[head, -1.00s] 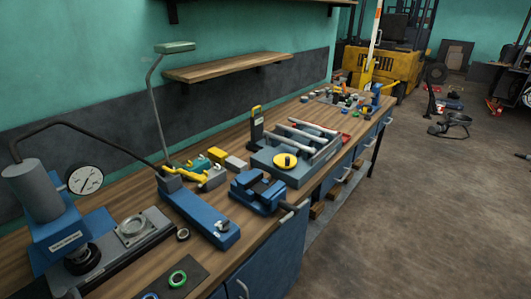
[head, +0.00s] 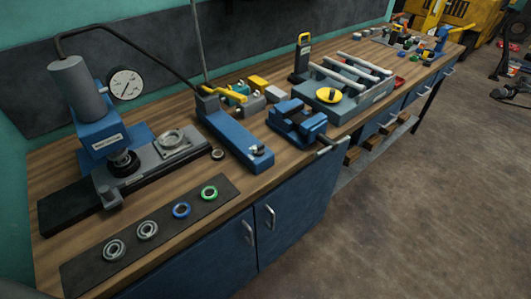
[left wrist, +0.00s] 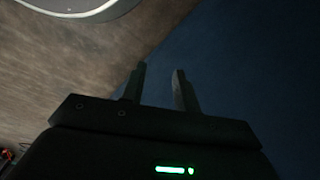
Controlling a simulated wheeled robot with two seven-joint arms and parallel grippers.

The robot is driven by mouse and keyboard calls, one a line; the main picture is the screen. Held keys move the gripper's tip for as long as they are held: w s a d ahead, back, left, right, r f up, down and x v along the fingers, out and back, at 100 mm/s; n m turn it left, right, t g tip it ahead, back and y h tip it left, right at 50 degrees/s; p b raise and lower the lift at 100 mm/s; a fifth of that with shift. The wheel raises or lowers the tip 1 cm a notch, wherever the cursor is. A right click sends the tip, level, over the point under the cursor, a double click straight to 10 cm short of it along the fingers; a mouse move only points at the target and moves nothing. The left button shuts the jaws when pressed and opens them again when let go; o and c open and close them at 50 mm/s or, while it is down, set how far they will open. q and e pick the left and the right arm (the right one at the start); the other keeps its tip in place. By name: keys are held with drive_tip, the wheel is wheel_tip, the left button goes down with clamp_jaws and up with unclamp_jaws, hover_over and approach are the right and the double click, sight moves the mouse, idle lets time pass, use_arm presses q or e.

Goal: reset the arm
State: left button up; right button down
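My left gripper (left wrist: 158,82) shows in the left wrist view with its two dark fingers apart and nothing visible between them. Behind the fingers are a brown floor-like surface (left wrist: 80,75) and a dark blue surface (left wrist: 250,70). On the workbench (head: 205,255) in the head view stand a blue press with a grey cylinder (head: 80,92) and a round gauge (head: 126,84). A long blue hand pump (head: 235,135) with a yellow handle (head: 226,93) stands beside it.
A dark mat (head: 85,275) with several rings lies at the near bench edge. A blue vise (head: 298,123) and a grey fixture with rods (head: 340,103) stand farther along. The floor (head: 420,220) to the right is clear nearby. A yellow forklift (head: 455,20) is at the back.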

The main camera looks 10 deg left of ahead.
use_arm(q)
drive_tip(key=s+a+f+g+b, duration=0.1)
drive_tip(key=s+a+f+b, duration=0.1)
drive_tip(key=s+f, duration=1.3)
drive_tip(key=shift+a+f+b, duration=0.3)
drive_tip(key=shift+f+b, duration=0.4)
drive_tip(key=shift+f, duration=0.25)
